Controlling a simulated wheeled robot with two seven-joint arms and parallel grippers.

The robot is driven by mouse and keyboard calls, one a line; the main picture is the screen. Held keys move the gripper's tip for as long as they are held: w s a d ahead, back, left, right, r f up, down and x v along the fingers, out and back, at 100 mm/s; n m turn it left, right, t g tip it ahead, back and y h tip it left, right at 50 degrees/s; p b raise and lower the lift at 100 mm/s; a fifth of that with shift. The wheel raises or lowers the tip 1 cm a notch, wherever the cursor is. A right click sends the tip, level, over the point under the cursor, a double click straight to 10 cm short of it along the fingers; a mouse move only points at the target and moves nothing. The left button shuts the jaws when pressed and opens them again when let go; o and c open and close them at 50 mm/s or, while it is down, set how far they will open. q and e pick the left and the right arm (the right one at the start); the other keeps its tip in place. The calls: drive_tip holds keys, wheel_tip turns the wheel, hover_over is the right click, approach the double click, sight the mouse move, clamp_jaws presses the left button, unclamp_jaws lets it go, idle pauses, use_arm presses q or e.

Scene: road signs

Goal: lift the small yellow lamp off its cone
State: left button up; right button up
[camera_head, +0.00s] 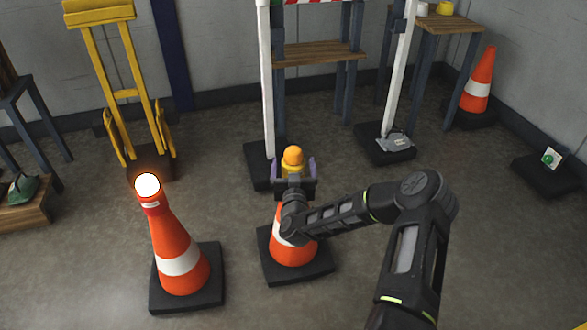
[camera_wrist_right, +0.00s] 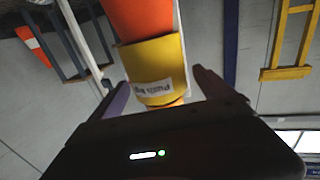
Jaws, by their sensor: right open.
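The small yellow lamp (camera_head: 293,157) with an orange dome sits on top of the right orange-and-white cone (camera_head: 290,250). In the right wrist view, which is upside down, the lamp's yellow body (camera_wrist_right: 155,72) carries a white label, and the orange cone (camera_wrist_right: 138,18) shows above it in the picture. My right gripper (camera_head: 293,170) is open around the lamp, one finger on each side. In the wrist view a gap shows between the lamp and each finger of the gripper (camera_wrist_right: 160,80). The dome is mostly hidden there. My left gripper is out of view.
A second cone (camera_head: 178,255) with a glowing lamp (camera_head: 147,185) stands close on the left. White posts (camera_head: 267,90) on dark bases stand behind. A yellow hand truck (camera_head: 125,92) is at the back left; another cone (camera_head: 478,85) is at the back right.

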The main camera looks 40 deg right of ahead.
drive_tip(key=x, duration=0.3)
drive_tip(key=shift+w+d+b, duration=0.1)
drive_tip(key=shift+b, duration=0.3)
drive_tip(key=shift+c, duration=0.5)
drive_tip(key=c, duration=1.7)
